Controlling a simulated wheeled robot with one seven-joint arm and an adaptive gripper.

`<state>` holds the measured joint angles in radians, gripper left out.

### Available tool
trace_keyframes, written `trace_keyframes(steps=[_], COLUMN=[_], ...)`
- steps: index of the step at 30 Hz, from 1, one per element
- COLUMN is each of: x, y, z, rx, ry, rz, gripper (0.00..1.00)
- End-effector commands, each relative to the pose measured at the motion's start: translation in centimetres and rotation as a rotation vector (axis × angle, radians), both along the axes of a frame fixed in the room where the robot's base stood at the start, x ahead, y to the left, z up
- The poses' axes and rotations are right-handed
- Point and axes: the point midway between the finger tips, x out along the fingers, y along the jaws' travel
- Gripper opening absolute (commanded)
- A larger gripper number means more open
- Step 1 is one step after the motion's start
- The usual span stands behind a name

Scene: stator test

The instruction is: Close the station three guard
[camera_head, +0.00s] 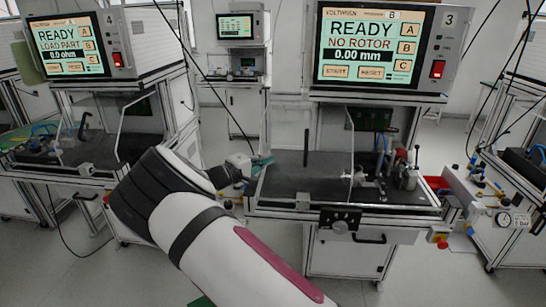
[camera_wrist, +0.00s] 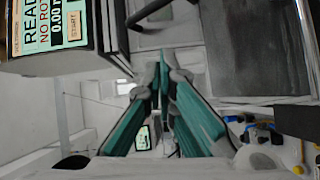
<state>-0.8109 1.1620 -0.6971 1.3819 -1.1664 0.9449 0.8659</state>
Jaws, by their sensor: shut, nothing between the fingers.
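Station three has a screen marked 3 (camera_head: 381,45) reading "READY NO ROTOR" and "0.00 mm". It also shows sideways in the wrist view (camera_wrist: 52,25). Below it, a clear guard panel with a pale edge (camera_head: 352,135) and an upright black handle (camera_head: 306,147) stands over the dark bench top. The clear panel is hard to make out, so I cannot tell exactly how far open it is. My gripper (camera_head: 263,162) is at the left edge of the station three bench, left of the handle and apart from it. Its green fingers (camera_wrist: 165,62) meet at the tips and are empty.
Fixture parts (camera_head: 372,178) stand at the right of the bench top. A red bin (camera_head: 437,184) and a gauge (camera_head: 504,219) are farther right. Station four (camera_head: 80,45) stands at the left, with floor between the stations. Cables hang in front.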

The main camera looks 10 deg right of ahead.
Motion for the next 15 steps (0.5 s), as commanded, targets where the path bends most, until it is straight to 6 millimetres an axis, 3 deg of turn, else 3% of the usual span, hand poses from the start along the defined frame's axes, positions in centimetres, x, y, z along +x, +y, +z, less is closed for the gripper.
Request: trace_keyframes(steps=[12, 15], x=[4.6, 4.4], y=[-6.8, -8.3], z=[-0.8, -0.8], rx=[0.001, 0.0], ry=[0.001, 0.003], rz=[-0.005, -0.005], gripper=[0.0, 0.0])
